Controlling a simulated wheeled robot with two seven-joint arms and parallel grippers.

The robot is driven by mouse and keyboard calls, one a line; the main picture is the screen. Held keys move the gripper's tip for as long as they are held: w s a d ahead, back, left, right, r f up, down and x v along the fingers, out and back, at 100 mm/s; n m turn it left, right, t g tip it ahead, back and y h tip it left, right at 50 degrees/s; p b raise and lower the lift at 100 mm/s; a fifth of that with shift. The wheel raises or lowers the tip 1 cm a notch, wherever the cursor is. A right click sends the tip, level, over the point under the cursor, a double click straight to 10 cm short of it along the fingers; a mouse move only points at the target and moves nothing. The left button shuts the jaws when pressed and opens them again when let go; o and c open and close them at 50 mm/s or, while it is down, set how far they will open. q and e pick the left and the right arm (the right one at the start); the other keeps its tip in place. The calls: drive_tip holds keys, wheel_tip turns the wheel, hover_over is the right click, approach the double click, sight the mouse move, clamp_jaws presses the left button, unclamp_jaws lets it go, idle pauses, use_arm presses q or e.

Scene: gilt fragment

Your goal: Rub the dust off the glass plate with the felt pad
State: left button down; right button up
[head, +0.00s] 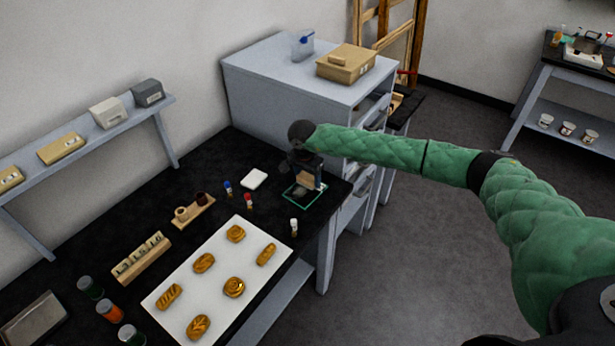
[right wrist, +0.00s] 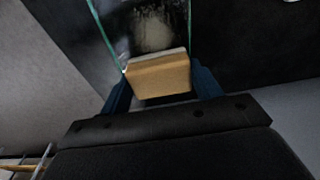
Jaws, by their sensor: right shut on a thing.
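The glass plate (head: 303,204) lies near the far right end of the black table, and its green edges show. In the right wrist view the glass plate (right wrist: 122,38) carries a pale, hazy patch of dust (right wrist: 152,32) just beyond the pad. My right gripper (head: 308,182) is over the plate, shut on the felt pad (right wrist: 158,76), a tan block with a paler strip along its far lower edge. The pad is down at or close to the glass; I cannot tell whether it touches. The gripper hides part of the plate. My left gripper is not in view.
Near the plate stand a red-capped vial (head: 248,201), a blue-capped vial (head: 228,188), a pale-capped vial (head: 293,227) and a white square pad (head: 254,179). A white board (head: 216,275) with several gilt ornaments lies nearer. A grey cabinet (head: 265,105) stands behind.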

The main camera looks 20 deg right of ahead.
drive_tip(key=shift+f+b, duration=0.3)
drive_tip(key=shift+f, duration=0.05)
drive_tip(key=shift+a, duration=0.1)
